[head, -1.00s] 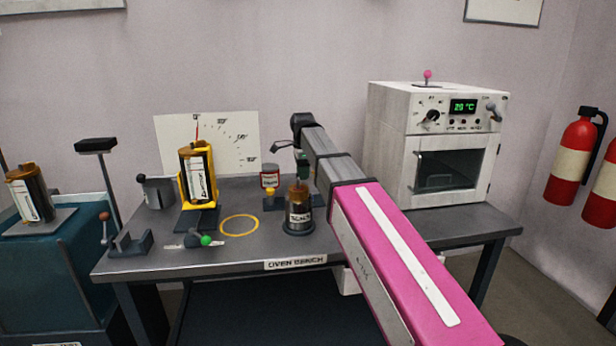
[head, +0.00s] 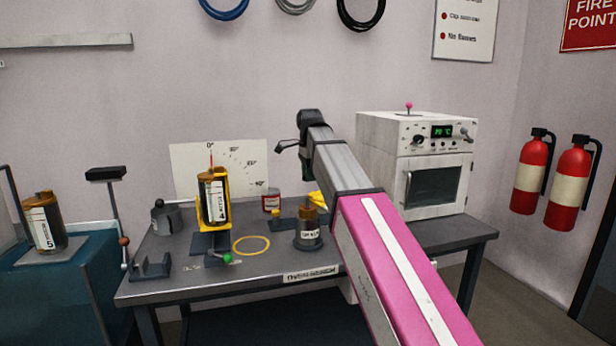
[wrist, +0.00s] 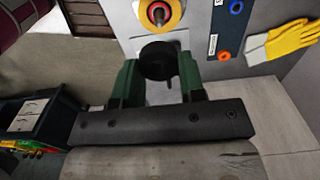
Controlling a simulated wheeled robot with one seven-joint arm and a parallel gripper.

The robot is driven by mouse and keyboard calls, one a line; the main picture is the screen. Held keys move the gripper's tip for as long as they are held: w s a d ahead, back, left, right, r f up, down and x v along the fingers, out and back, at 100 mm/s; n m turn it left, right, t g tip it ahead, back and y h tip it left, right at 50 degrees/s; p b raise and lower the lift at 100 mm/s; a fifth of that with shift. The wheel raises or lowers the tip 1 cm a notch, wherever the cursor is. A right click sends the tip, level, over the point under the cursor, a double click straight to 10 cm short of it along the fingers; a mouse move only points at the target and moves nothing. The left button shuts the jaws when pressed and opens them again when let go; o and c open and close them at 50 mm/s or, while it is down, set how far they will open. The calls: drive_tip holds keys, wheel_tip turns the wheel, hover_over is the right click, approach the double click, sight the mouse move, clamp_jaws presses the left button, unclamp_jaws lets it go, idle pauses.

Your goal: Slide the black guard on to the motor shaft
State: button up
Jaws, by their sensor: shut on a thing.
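In the wrist view my gripper (wrist: 157,78) has its green fingers shut on a round black piece, the black guard (wrist: 157,60). A short metal shaft (wrist: 159,15), the motor shaft, shows above the guard in the picture, inside a red and yellow ring. A gap shows between the guard and this ring. The guard's far side is hidden. In the head view my gripper (head: 304,165) is small and partly covered by my arm, above the bench's back part. The guard and shaft cannot be made out there.
The bench (head: 215,275) holds a yellow cradle with an amber-topped cylinder (head: 213,198), a dark brown-topped cylinder (head: 308,232) and a white oven (head: 385,160).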

drive_tip(key=shift+f, duration=0.1)
drive_tip(key=shift+f, duration=2.8)
drive_tip(key=shift+f, duration=1.35)
drive_tip(key=o, duration=1)
wheel_tip(320, 180, up, 11)
drive_tip(key=shift+f, duration=0.1)
idle(0.4)
